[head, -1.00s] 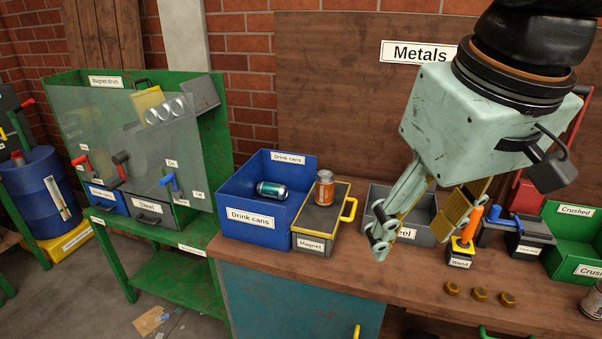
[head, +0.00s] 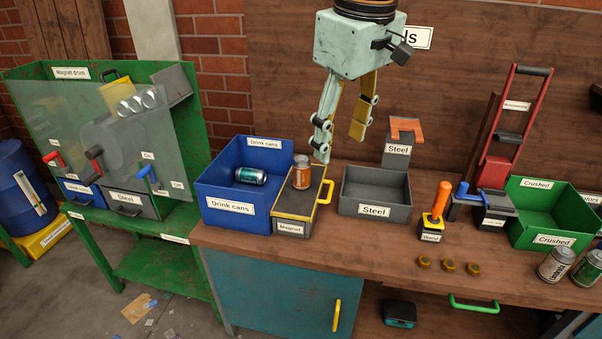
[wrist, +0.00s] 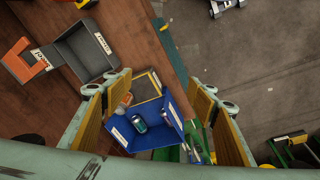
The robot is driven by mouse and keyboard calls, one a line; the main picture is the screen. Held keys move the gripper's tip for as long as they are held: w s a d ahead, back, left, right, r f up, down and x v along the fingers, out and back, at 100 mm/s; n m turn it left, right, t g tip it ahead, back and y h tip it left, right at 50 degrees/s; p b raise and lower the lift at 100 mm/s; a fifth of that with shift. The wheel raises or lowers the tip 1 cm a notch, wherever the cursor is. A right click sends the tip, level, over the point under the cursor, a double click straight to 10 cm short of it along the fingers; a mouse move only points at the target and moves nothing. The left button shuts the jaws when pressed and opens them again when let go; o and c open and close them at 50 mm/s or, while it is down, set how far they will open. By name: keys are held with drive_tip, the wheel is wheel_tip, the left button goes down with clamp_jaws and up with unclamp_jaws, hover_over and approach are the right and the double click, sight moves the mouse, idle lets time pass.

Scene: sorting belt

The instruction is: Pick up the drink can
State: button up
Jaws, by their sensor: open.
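An orange drink can (head: 302,172) stands upright on the grey Magnet box (head: 292,229), which has a yellow rim and handle. A teal drink can (head: 250,176) lies on its side inside the blue Drink cans bin (head: 230,208). My gripper (head: 341,142) is open and empty, pointing down above the bench, to the right of the orange can and higher. In the wrist view my gripper's fingers (wrist: 150,92) are spread wide. The orange can (wrist: 125,101) shows there partly behind the left finger, and the teal can (wrist: 139,124) shows between the fingers.
A grey Steel bin (head: 376,190) stands right of the Magnet box. Further right are an orange-handled wand (head: 439,206), a can crusher (head: 492,200), a green Crushed bin (head: 541,212) and two more cans (head: 557,264). Several brass-coloured pieces (head: 448,267) lie near the bench's front.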

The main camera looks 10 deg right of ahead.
drive_tip(key=w+f+n+p, duration=0.1)
drive_tip(key=w+n+p, duration=0.15)
drive_tip(key=w, duration=0.95)
drive_tip(key=n+g+p, duration=0.2)
drive_tip(key=n+p, duration=0.4)
drive_tip(key=p, duration=0.1)
approach(300, 158)
drive_tip(key=shift+s+f, duration=0.35)
drive_tip(key=shift+f, duration=0.1)
drive_tip(key=shift+w+f+n, duration=0.25)
drive_tip(key=shift+w+f, duration=0.3)
drive_tip(key=shift+f, duration=0.2)
drive_tip(key=shift+f, duration=0.15)
drive_tip(key=shift+f, duration=4.15)
